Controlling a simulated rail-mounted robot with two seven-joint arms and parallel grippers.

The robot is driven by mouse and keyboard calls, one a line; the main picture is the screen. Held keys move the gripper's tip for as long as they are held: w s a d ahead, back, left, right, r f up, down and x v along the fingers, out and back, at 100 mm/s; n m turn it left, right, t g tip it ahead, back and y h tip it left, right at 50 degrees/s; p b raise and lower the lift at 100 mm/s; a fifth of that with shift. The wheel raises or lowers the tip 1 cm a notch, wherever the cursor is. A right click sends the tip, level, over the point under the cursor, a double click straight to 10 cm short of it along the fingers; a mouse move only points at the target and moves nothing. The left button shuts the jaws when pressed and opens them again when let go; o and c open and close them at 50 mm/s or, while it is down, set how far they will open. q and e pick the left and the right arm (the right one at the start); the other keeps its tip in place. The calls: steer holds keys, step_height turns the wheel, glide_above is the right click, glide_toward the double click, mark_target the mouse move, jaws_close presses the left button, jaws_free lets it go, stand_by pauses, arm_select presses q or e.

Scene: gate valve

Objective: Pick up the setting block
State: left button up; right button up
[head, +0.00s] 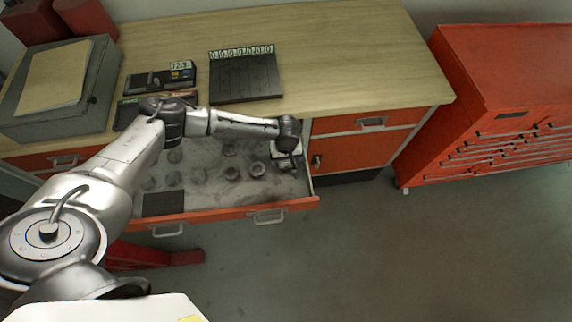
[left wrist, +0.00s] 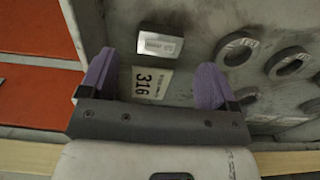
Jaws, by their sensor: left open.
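The setting block, as far as I can tell, is the small pale metal block (left wrist: 160,43) with a dark-lettered face in the left wrist view. It lies on the drawer floor just beyond my fingertips, and a white label reading 316 (left wrist: 152,83) lies between my fingers. My left gripper (left wrist: 156,68) has its two purple fingers apart, with nothing held. In the head view my left gripper (head: 287,154) is over the right end of the open drawer (head: 215,214). The block cannot be made out clearly there. My right gripper is not in view.
Several dark rings (left wrist: 238,50) lie right of the block; they also show in the drawer in the head view (head: 232,173). The bench top (head: 350,60) holds a dark slotted tray (head: 245,77) and a grey box (head: 60,90). A red cabinet (head: 500,90) stands at right; the floor between is clear.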

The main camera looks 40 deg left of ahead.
mark_target(286, 164)
arm_select(q)
steer(key=shift+f+b, duration=0.3)
steer(key=shift+f, duration=1.95)
steer(key=c, duration=1.2)
steer(key=shift+o, duration=0.2)
steer(key=shift+r, duration=0.1)
